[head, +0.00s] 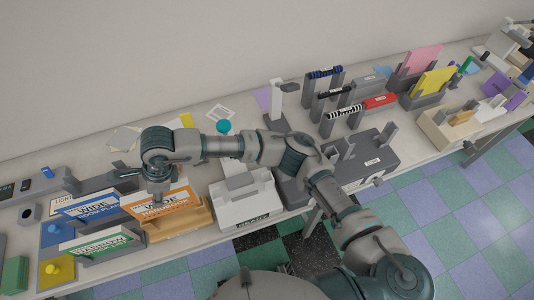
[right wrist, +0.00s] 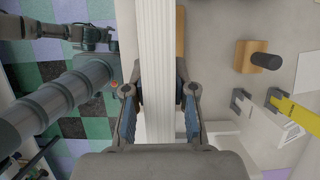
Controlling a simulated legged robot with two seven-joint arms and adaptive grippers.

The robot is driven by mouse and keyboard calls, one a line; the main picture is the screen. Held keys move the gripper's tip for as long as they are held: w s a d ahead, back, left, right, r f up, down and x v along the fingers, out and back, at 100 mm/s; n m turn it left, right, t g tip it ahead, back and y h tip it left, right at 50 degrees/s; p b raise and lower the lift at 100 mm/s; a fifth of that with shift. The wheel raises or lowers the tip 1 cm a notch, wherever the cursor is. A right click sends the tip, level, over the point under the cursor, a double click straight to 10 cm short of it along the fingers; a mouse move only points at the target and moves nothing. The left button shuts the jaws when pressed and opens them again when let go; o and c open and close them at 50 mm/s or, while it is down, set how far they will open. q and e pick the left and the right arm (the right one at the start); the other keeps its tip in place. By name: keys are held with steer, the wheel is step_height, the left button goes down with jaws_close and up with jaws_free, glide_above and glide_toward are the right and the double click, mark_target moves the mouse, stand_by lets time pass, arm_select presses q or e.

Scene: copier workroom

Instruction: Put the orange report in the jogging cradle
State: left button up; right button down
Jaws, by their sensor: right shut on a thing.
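The orange report (head: 172,205), with "WIDE" on its front, stands upright at a tan wooden holder (head: 180,222) on the table in the head view. My right gripper (head: 157,198) comes down over its top edge and is shut on it. In the right wrist view, a pale ribbed edge (right wrist: 158,45) runs between the two fingers of my gripper (right wrist: 158,100). The arm hides part of the report. A pale grey holder marked "READY" (head: 246,213) stands just right of it. I cannot tell for certain which holder is the jogging cradle. My left gripper is not clearly seen.
A blue-edged report (head: 88,205) and a green-edged report (head: 100,243) stand close on the left. A grey machine (head: 365,160) stands to the right, with racks and pink and yellow boards beyond. The table's front edge is close to the holders.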

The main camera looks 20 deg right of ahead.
arm_select(q)
steer(key=shift+w+d+r, duration=0.1)
steer(key=shift+w+r, duration=0.05)
steer(key=shift+w, duration=0.25)
steer(key=shift+w+d+r, duration=0.1)
steer(key=shift+w+r, duration=0.05)
steer(key=shift+w, duration=0.25)
steer(key=shift+s, duration=0.2)
steer(key=shift+s+a+f+b, duration=0.15)
steer(key=shift+s+f+b, duration=0.15)
steer(key=shift+f+b, duration=0.1)
steer(key=shift+w+r, duration=0.15)
steer(key=shift+w, duration=0.05)
steer(key=shift+s+f+b, duration=0.15)
steer(key=shift+f+b, duration=0.2)
steer(key=shift+f, duration=0.1)
stand_by(0.5)
steer(key=shift+s+f+b, duration=0.25)
steer(key=shift+f+b, duration=0.55)
steer(key=shift+s+f+b, duration=0.25)
steer(key=shift+f+b, duration=0.5)
arm_select(e)
steer(key=shift+f, duration=2)
